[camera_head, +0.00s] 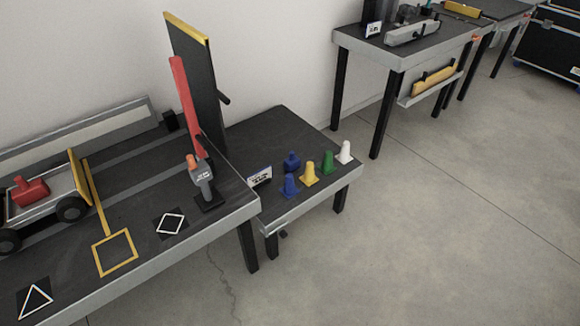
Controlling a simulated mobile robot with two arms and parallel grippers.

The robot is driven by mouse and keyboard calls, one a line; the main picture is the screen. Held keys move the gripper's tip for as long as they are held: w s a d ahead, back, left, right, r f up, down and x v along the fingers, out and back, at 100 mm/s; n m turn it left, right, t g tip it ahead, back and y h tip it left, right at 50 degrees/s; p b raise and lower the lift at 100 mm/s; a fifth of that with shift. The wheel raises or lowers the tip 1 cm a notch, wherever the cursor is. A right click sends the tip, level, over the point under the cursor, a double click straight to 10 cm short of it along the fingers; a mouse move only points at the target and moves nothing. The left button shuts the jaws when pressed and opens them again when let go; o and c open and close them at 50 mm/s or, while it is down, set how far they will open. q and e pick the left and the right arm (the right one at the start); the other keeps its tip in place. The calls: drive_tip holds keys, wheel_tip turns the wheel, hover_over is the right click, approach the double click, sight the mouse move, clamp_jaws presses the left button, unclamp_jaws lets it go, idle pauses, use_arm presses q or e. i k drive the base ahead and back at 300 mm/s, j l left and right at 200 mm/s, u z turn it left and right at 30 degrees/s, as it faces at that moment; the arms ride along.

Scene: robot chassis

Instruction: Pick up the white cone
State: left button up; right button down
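The white cone (345,152) stands upright on the small dark side table (270,127), close to its right edge. It is the last in a row of small cones, beside the green cone (328,162). The yellow cone (309,174) and a blue cone (290,186) stand further left in the row. A dark blue piece (292,161) stands just behind them. Neither of my grippers is in view.
A small sign (259,178) stands left of the cones. A larger table (200,232) at left carries a toy vehicle (45,195), a post with an orange top (203,181) and a red bar (187,105). Another workbench (400,50) stands behind. The floor (420,230) at right is clear.

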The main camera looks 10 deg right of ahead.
sight(343, 157)
drive_tip(key=l+u, duration=0.1)
drive_tip(key=u, duration=0.4)
drive_tip(key=i+l+u, duration=0.1)
drive_tip(key=l+u, duration=0.3)
drive_tip(key=l, duration=0.35)
drive_tip(key=l+u, duration=0.4)
drive_tip(key=l, duration=0.35)
